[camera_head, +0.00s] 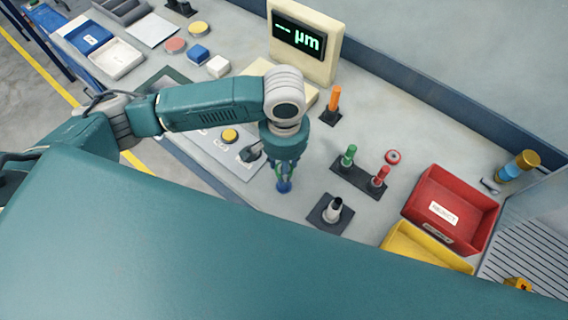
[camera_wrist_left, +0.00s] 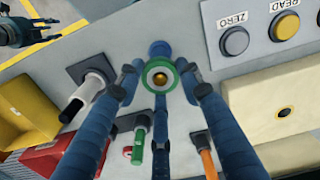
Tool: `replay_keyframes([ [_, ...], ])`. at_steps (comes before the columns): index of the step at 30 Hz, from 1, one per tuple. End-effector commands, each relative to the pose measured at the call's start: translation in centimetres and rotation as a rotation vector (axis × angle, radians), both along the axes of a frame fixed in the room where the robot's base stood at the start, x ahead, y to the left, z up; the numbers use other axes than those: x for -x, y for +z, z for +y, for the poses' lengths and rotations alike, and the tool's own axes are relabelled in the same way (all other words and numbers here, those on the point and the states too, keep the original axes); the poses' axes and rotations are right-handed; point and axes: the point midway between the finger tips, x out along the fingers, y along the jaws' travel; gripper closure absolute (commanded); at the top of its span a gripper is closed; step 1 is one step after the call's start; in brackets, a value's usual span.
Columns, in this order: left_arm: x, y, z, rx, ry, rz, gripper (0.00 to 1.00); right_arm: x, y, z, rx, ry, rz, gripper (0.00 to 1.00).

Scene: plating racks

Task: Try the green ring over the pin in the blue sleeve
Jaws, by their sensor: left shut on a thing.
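My left gripper (camera_head: 283,172) points down over the bench and is shut on the green ring (camera_wrist_left: 148,83). The ring has a pale inner band, and its face shows between the fingers in the left wrist view. A brass-coloured round pin end (camera_wrist_left: 160,82) shows in its middle; I cannot tell whether the ring is around the pin or just above it. The blue sleeve (camera_wrist_left: 158,48) shows just beyond the ring, and also below the fingertips in the head view (camera_head: 284,187). My right gripper (camera_wrist_left: 25,30) shows only at the wrist view's upper left; its jaw state is unclear.
A white post on a dark base (camera_head: 331,211) stands right of the gripper. A dark stand (camera_head: 357,181) holds green and red gauges, with a red ring (camera_head: 393,157) behind. An orange-handled gauge (camera_head: 333,103) stands farther back. Red (camera_head: 459,192) and yellow (camera_head: 405,245) bins stand right.

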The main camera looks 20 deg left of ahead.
Motion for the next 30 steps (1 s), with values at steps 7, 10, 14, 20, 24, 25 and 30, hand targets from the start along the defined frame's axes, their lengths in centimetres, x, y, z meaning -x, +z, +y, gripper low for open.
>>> replay_keyframes([
  [7,0.0,0.0,0.0,0.0,0.0,-0.001,0.85,0.0,0.0,0.0,0.0,0.0,0.0,0.6],
  [10,0.0,0.0,0.0,0.0,0.0,-0.001,0.85,0.0,0.0,0.0,0.0,-0.001,0.0,0.6],
  [14,0.0,0.3,0.0,0.0,0.0,-0.001,0.85,0.0,0.2,0.0,0.0,-0.001,0.0,0.6],
  [20,0.0,1.2,0.0,0.0,0.0,-0.001,0.85,0.0,0.6,0.0,0.0,-0.001,0.0,0.6],
  [24,0.0,1.7,0.0,0.0,0.0,-0.001,0.85,0.0,0.9,0.0,0.0,-0.001,0.0,0.6],
  [25,0.0,1.8,0.0,0.0,0.0,-0.001,0.85,0.0,0.9,0.0,0.0,-0.001,0.0,0.6],
  [30,0.0,2.4,0.0,0.001,-0.001,-0.002,0.85,0.0,1.1,0.0,0.0,-0.001,0.0,0.6],
])
